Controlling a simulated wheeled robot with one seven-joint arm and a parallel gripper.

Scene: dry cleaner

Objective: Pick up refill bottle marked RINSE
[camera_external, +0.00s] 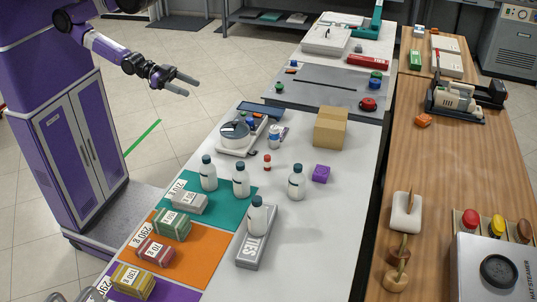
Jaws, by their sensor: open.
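Several white bottles with dark caps stand upright on the long white table. One bottle (208,176) and another bottle (241,182) stand side by side at the teal mat. A third bottle (296,184) stands farther right on bare white tabletop. Another bottle (257,218) stands on a grey lettered block (246,250) nearer the camera. Their labels are too small or turned away, so I cannot tell which is marked RINSE. My gripper (187,87) is open and empty, in the air left of the table and well apart from all the bottles.
Weight-marked blocks, such as a green one (172,224), lie on the teal and orange mats (205,240). A wooden counter (455,170) runs along the right.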

